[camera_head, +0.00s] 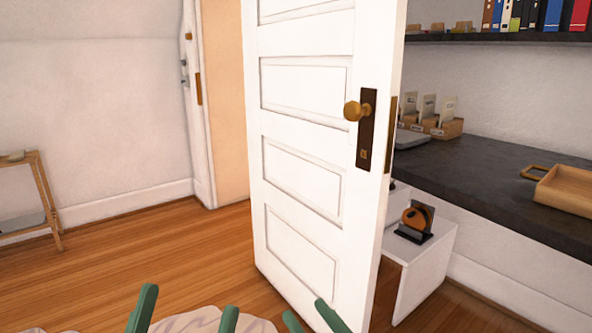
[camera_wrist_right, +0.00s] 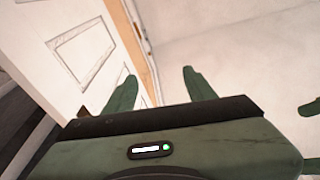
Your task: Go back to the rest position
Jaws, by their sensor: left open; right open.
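My left gripper (camera_head: 189,298) shows at the bottom edge of the head view, with two green fingers apart and nothing between them. My right gripper (camera_head: 304,307) is just to its right, low in front of the white door. In the right wrist view the right gripper (camera_wrist_right: 160,74) has its two green fingers spread and empty. Green finger-like parts (camera_wrist_right: 310,109) show at that view's right edge, probably of my left gripper. Both wrists and arms are hidden below the head view.
A white panelled door (camera_head: 305,140) with a brass knob (camera_head: 353,110) stands open ahead. A dark counter (camera_head: 480,180) with a wooden tray (camera_head: 565,190) is at right. A white box-like unit (camera_head: 425,270) stands behind the door. A small wooden stand (camera_head: 50,205) is at left. Wooden floor (camera_head: 130,260) is clear at left.

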